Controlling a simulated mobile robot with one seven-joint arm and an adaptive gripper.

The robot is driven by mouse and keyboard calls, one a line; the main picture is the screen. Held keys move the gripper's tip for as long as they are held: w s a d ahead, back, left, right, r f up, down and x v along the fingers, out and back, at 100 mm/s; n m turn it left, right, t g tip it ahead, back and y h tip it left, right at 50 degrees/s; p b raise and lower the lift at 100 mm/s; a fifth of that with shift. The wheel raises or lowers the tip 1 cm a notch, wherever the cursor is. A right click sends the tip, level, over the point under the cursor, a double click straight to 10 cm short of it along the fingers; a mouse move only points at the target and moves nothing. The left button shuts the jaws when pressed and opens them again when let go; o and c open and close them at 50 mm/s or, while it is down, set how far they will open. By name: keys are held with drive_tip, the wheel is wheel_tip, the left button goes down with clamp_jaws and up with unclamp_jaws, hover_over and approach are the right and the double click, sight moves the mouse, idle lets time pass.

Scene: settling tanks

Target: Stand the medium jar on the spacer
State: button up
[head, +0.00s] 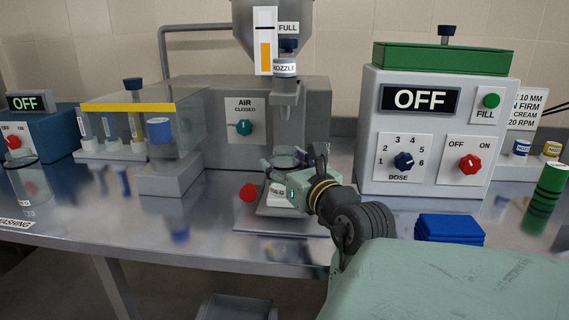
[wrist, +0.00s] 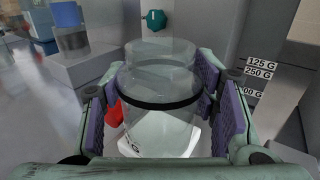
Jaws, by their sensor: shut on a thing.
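My gripper (head: 283,184) is shut on a clear glass jar (head: 288,158) below the nozzle. In the wrist view the jar (wrist: 160,95) stands upright between the purple finger pads, with a dark band around it. A white block with a label ending in G, which looks like the spacer (head: 280,197), is below the jar on the metal plate. Its white surface also shows through and around the jar's base in the wrist view (wrist: 188,143). I cannot tell whether the jar touches it. My fingers hide part of the block.
The nozzle (head: 285,68) hangs above the jar, under the hopper. A red object (head: 248,193) lies left of the block. A clear-sided case (head: 165,135) stands left, the dosing box (head: 430,130) right. Blue folded cloths (head: 450,229) lie at the front right.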

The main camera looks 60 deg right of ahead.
drive_tip(key=shift+f, duration=0.15)
drive_tip(key=o, duration=1.3)
